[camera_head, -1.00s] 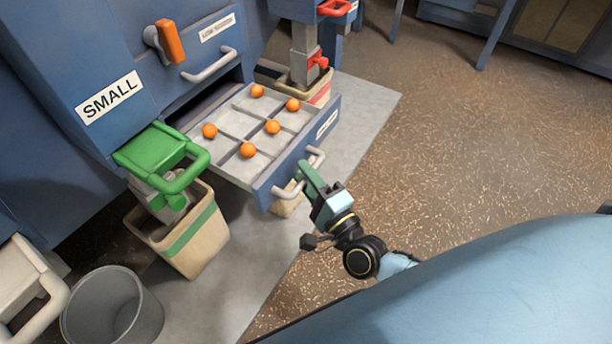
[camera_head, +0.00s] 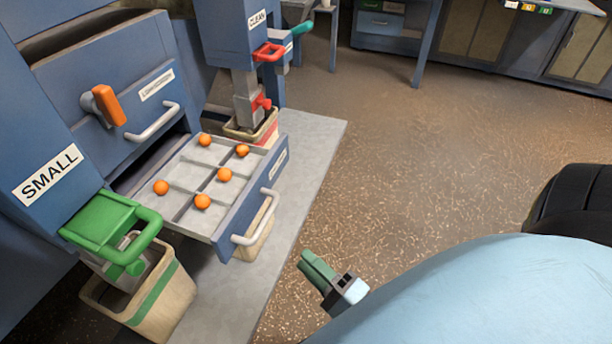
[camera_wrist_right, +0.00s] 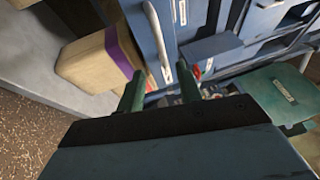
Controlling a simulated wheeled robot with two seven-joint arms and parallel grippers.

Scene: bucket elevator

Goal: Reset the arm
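My right gripper (camera_head: 308,258) has green fingers and hangs over the floor, right of the open drawer (camera_head: 228,222). It is clear of the drawer's pale handle (camera_head: 262,222). In the right wrist view its two fingers (camera_wrist_right: 160,82) stand apart with nothing held between them. Most of the right arm is hidden behind my light blue body. My left gripper is in neither current view.
The drawer holds several orange balls (camera_head: 202,201) in its compartments. A green-handled chute (camera_head: 105,220) labelled SMALL stands over a beige bucket (camera_head: 165,305). A red-handled unit (camera_head: 268,52) is behind.

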